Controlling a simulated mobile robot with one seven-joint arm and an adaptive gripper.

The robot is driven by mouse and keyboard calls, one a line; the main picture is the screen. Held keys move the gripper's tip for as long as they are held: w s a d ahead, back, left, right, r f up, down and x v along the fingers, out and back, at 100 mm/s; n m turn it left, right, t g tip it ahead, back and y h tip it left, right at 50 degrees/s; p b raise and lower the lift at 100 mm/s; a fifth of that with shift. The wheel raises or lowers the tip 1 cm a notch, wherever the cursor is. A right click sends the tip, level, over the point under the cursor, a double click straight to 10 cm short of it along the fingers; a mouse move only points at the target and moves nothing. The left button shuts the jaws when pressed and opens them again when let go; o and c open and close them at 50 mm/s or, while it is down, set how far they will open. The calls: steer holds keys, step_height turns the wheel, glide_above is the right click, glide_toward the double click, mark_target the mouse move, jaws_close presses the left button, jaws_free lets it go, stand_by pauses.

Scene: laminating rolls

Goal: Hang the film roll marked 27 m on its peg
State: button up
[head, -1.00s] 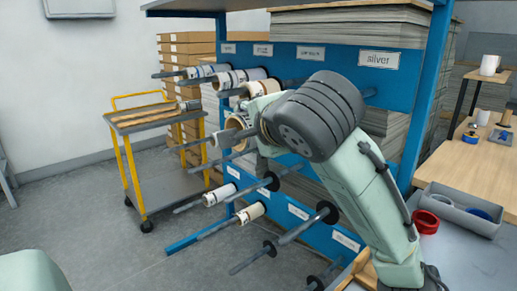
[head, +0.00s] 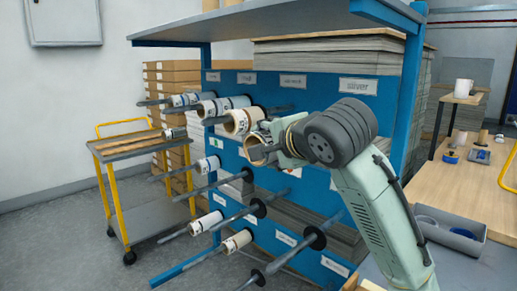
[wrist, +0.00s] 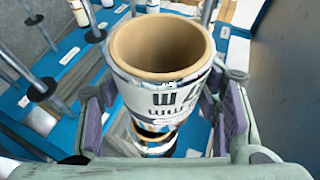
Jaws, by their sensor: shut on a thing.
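My gripper (head: 270,143) is in front of the blue rack (head: 305,95), shut on a film roll (head: 256,152). In the wrist view the held roll (wrist: 160,88) has a brown hollow core and a white printed wrap. Its dark characters are upside down and partly hidden, so I cannot confirm 27 m. The pads of my gripper (wrist: 153,115) press on both sides of it. Other rolls hang on upper pegs (head: 222,105) and on lower pegs (head: 236,242). Several bare pegs (head: 240,217) stick out below the held roll. Whether a peg passes through the held roll is unclear.
A yellow-framed cart (head: 140,147) stands left of the rack, with stacked boxes (head: 170,80) behind it. A wooden table (head: 470,185) with a grey bin (head: 450,232) is at the right. Protruding pegs crowd the space around my gripper; the floor at lower left is clear.

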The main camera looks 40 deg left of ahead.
steer(key=shift+w+d+p, duration=0.2)
steer(key=shift+w+p, duration=0.9)
steer(key=shift+w, duration=1.9)
steer(key=o, duration=1.3)
steer(key=v, duration=1.2)
